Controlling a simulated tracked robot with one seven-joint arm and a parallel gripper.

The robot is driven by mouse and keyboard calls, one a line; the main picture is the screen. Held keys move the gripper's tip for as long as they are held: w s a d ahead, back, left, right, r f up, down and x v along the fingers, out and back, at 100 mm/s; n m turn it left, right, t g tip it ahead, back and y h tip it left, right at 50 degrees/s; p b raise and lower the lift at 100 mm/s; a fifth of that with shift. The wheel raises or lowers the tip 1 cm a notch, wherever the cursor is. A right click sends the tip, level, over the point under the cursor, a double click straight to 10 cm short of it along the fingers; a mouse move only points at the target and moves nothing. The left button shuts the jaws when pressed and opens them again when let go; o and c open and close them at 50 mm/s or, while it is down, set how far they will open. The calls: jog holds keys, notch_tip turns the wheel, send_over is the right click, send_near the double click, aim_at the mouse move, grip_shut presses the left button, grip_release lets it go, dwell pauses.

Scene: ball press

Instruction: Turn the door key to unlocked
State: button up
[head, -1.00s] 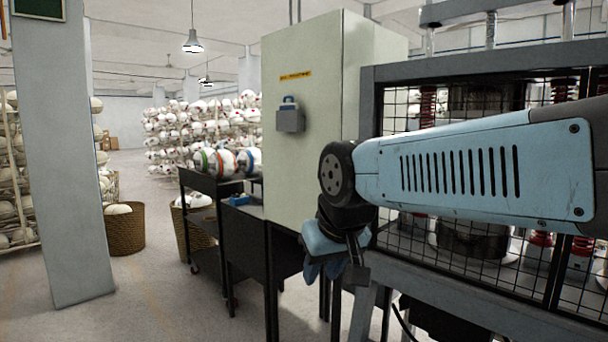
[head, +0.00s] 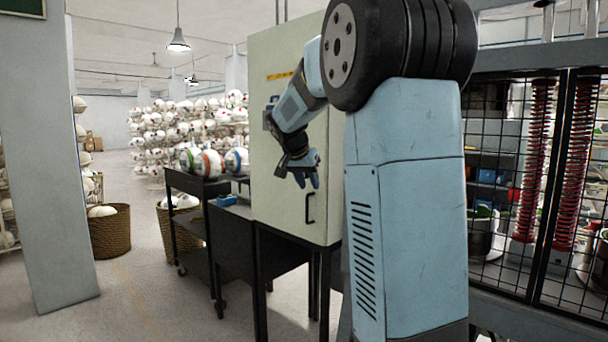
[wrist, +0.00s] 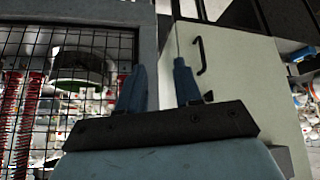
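The tall cream cabinet (head: 262,190) stands left of my arm, with a dark handle (head: 310,208) low on one side. That handle also shows in the wrist view (wrist: 200,56). A small blue part (head: 272,100) and a sliver of a grey box are on the cabinet front, largely hidden behind my arm. I cannot make out a door key in either view. My gripper (head: 307,181) is in front of the cabinet, below the blue part, pointing down. In the wrist view my gripper (wrist: 159,66) has its two blue fingers apart with nothing between them.
The wire-mesh press guard (head: 520,200) with red springs stands to the right. A black cart (head: 190,185) with several balls is at left, beside a dark stand. Wicker baskets (head: 110,232) and a pillar (head: 45,160) are further left. The floor at front left is clear.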

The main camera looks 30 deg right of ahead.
jog(key=w+r+m+h, duration=0.15)
jog(key=w+h, duration=0.25)
jog(key=w, duration=0.7)
jog(key=w+r+m+h, duration=0.1)
jog(key=w+m+h, duration=0.2)
jog(key=w, duration=0.7)
jog(key=x, duration=1.3)
jog(key=shift+w, duration=0.45)
jog(key=shift+d, duration=0.15)
jog(key=shift+c, duration=0.2)
